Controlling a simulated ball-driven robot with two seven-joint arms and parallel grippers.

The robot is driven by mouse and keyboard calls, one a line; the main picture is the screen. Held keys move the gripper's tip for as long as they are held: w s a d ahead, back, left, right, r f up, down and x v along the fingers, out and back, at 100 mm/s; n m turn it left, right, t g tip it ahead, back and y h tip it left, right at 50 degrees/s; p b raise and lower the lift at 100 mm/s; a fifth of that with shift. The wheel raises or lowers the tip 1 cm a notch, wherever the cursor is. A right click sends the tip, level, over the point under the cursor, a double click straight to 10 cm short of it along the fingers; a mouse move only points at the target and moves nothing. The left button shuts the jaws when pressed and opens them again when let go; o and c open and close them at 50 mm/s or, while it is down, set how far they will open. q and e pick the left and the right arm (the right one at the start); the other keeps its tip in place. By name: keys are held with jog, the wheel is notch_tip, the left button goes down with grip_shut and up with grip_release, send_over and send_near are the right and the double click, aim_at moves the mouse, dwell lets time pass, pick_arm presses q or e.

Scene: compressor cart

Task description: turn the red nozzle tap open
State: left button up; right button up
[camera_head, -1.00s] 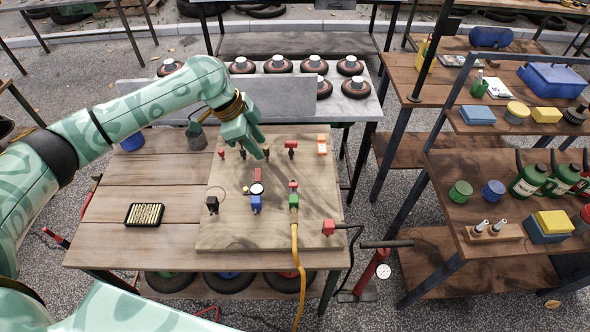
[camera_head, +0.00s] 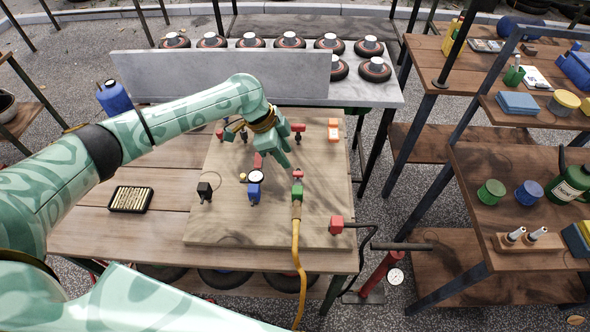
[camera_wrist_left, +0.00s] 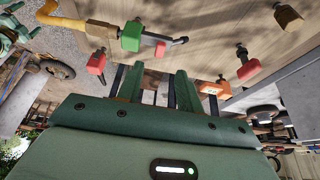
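A small red tap (camera_head: 297,174) sits at the far end of the green fitting (camera_head: 297,191) on the wooden board. In the left wrist view the red piece (camera_wrist_left: 160,48) sits beside the green fitting (camera_wrist_left: 131,37), with a dark stem beyond it. Another red-handled tap (camera_head: 298,127) stands farther back on the board. I cannot tell for sure which is the nozzle tap. My left gripper (camera_head: 284,162) points down just behind and left of the red tap at the green fitting, apart from it. Its fingers (camera_wrist_left: 158,88) are apart with nothing between them. My right gripper is not in view.
A yellow hose (camera_head: 298,255) runs from the green fitting off the front edge. A gauge (camera_head: 256,177), a blue fitting (camera_head: 254,192) and a black fitting (camera_head: 205,191) stand left of it. A red block (camera_head: 336,224) is at the board's right corner. An orange piece (camera_head: 334,131) is behind.

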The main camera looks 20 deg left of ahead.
aim_at(297, 173)
pick_arm(q)
jog(key=b+x, duration=0.1)
jog(key=x, duration=0.6)
jog(key=shift+b, duration=0.35)
grip_shut()
